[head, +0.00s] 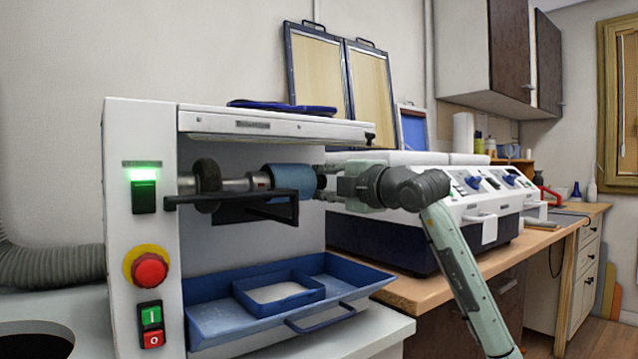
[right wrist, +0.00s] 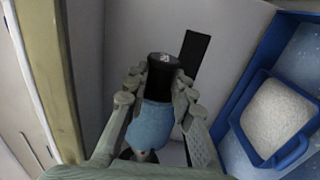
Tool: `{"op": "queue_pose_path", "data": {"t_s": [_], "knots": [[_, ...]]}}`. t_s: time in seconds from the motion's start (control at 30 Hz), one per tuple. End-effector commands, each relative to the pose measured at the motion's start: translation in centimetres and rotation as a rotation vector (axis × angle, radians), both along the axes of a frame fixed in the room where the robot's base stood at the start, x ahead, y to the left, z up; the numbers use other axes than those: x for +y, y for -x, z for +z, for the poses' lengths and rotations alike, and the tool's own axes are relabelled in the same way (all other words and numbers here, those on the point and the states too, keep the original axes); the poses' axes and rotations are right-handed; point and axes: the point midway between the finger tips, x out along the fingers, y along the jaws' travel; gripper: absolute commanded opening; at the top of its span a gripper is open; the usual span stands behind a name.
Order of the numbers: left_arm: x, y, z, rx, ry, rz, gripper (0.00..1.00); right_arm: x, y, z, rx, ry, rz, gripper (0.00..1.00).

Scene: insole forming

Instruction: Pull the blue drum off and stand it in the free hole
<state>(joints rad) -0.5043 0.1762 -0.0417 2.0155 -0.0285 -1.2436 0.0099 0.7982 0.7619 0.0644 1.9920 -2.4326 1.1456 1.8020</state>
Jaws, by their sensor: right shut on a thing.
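The blue drum (head: 292,177) is on the horizontal shaft (head: 236,185) of the white machine, at its right end. My right gripper (head: 323,182) comes in from the right and is shut at the drum's black outer end. In the right wrist view, the fingers of this gripper (right wrist: 160,92) lie on both sides of the black end piece (right wrist: 162,78), and the blue drum (right wrist: 152,124) shows between them. No hole for standing the drum can be made out for certain. My left gripper is not in view.
A black bracket (head: 290,212) sits just below the drum. A blue tray (head: 212,318) with a smaller blue box lies beneath. A dark round opening (head: 32,347) shows at lower left. A control-panel machine (head: 385,240) stands behind my right arm.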

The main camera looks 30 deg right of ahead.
Motion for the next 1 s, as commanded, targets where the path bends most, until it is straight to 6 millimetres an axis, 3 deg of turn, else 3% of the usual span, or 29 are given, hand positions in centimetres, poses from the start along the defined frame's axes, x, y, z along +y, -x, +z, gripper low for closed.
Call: {"op": "queue_pose_path", "data": {"t_s": [1.0], "knots": [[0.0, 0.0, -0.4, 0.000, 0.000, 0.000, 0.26, -2.5, -0.2, 0.0, -0.001, 0.000, 0.000, 0.00]]}}
